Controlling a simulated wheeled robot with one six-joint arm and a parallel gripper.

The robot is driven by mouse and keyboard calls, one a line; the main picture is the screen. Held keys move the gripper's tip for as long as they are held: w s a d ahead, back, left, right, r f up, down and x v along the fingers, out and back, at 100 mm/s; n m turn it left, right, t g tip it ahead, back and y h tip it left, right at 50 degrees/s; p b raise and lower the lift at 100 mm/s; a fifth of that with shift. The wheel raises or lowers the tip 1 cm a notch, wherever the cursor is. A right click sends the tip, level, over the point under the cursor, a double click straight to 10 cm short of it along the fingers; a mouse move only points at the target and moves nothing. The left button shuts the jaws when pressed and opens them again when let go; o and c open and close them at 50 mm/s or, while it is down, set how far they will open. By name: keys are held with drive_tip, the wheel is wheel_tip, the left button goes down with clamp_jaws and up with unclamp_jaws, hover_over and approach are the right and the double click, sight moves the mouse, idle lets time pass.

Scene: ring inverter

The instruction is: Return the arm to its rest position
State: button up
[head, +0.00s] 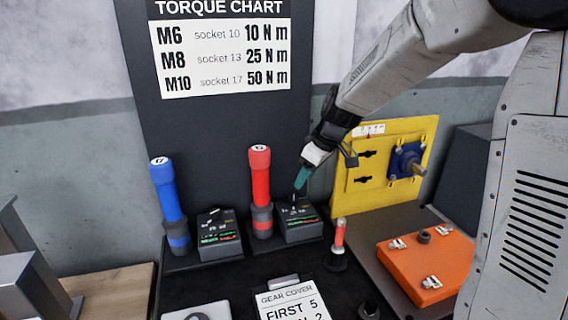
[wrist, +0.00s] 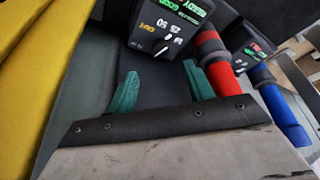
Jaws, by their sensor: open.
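My gripper (head: 301,180) has teal fingertips and hangs at the end of my grey arm, by the right-hand dark setting box (head: 297,222) in the head view. In the wrist view the two fingers of my gripper (wrist: 162,88) stand apart with nothing between them. The setting box (wrist: 172,28) with its dial lies just beyond them. In the head view the fingertips overlap the box's top near its dial; I cannot tell whether they touch it.
A red driver (head: 261,185) and a blue driver (head: 168,195) stand upright beside their boxes. A yellow panel (head: 385,190) is behind my gripper to the right. An orange cover (head: 428,262) and a small red-handled tool (head: 339,235) are at front right. A torque chart (head: 222,55) hangs behind.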

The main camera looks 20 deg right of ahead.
drive_tip(key=s+r+m+g+h, duration=0.1)
drive_tip(key=s+r+m, duration=0.2)
drive_tip(key=s, duration=1.4)
drive_tip(key=s+r+m+g+h, duration=0.1)
drive_tip(key=s+r+m, duration=0.2)
drive_tip(key=s, duration=1.3)
drive_tip(key=shift+s+d+r+m+h, duration=0.2)
drive_tip(key=shift+s+d+m+h, duration=0.2)
drive_tip(key=shift+m, duration=0.6)
